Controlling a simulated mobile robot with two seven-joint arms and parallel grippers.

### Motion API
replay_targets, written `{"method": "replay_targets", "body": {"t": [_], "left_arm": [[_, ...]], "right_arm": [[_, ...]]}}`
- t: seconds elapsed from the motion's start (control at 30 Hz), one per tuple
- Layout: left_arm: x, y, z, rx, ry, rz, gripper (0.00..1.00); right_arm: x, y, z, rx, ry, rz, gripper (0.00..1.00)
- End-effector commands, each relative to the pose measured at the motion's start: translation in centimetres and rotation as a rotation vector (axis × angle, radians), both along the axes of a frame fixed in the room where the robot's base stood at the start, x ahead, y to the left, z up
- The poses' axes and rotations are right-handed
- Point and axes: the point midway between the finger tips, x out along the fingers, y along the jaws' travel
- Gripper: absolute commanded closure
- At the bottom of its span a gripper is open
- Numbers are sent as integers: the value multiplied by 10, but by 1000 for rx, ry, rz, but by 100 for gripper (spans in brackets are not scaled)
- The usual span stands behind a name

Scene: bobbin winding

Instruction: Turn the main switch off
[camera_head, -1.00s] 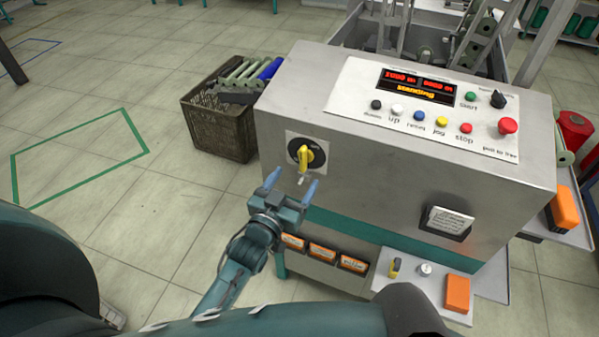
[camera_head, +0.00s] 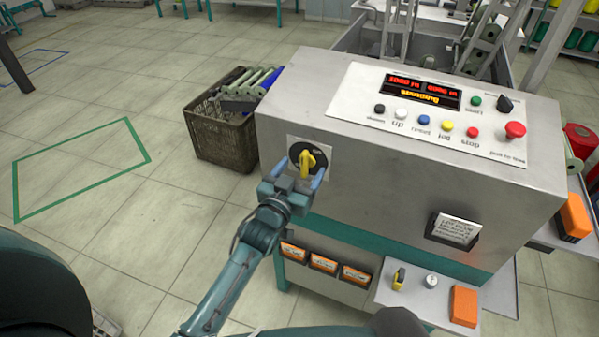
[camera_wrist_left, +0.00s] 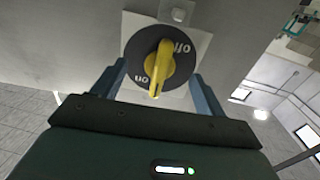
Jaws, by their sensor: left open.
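The main switch is a yellow handle (camera_head: 307,162) on a round black dial with a pale square plate, on the machine's front panel. It also shows in the left wrist view (camera_wrist_left: 158,68), with "OFF" lettering at the dial's upper right and "ON" at its lower left. The handle stands nearly upright there, leaning slightly right at its top; I cannot tell which mark it points to. My left gripper (camera_head: 300,173) is open, right at the switch. Its blue fingers stand one on each side of the handle, with gaps visible in the left wrist view. My right gripper is not in view.
The grey machine cabinet (camera_head: 390,180) fills the centre, with a sloping panel of buttons and a red stop knob (camera_head: 515,130). A crate (camera_head: 225,140) of bobbins stands left of it. Orange boxes (camera_head: 323,263) sit below the switch. The floor at left is clear.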

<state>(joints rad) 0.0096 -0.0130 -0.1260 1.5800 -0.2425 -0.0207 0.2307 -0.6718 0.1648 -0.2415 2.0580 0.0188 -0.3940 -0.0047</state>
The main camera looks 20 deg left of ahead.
Motion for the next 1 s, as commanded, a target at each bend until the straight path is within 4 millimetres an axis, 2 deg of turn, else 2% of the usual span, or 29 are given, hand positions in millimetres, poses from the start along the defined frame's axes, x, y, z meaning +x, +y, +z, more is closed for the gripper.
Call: {"method": "replay_targets", "body": {"t": [0.6,0.93,1.0], "left_arm": [[19,-3,0,-1,-1,-1,27],[21,-3,0,-1,0,0,27],[21,-3,0,-1,0,0,31]], "right_arm": [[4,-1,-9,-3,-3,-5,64],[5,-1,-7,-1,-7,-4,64],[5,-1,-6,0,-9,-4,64]]}}
